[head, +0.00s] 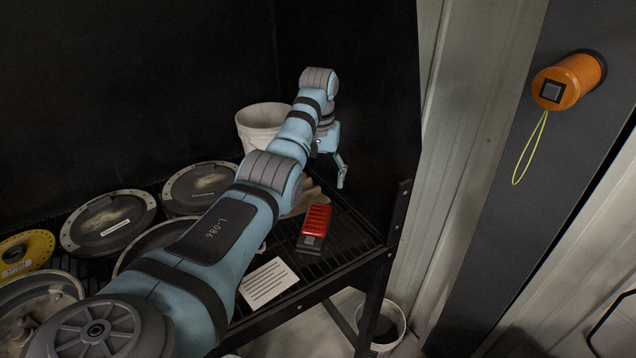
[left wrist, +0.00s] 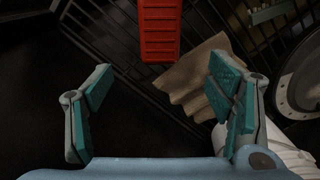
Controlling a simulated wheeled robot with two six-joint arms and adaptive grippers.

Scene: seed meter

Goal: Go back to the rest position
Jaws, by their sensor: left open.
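My left arm reaches from the lower left across the shelf in the head view. Its gripper (head: 341,172) is at the far right end of the shelf, partly hidden behind the wrist. In the left wrist view the two teal-padded fingers (left wrist: 162,112) stand wide apart with nothing between them. A red ribbed object (head: 316,219) with a dark end lies on the rack near its right edge. It also shows in the left wrist view (left wrist: 159,30), beyond the fingertips and apart from them. My right gripper is in neither view.
A white bucket (head: 262,125) stands behind my left arm. Round metal lids (head: 109,222) and a yellow disc (head: 24,252) lie at left. A tan cloth (left wrist: 196,85) and a paper sheet (head: 268,283) lie on the rack. An orange device (head: 583,75) hangs on a post at right.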

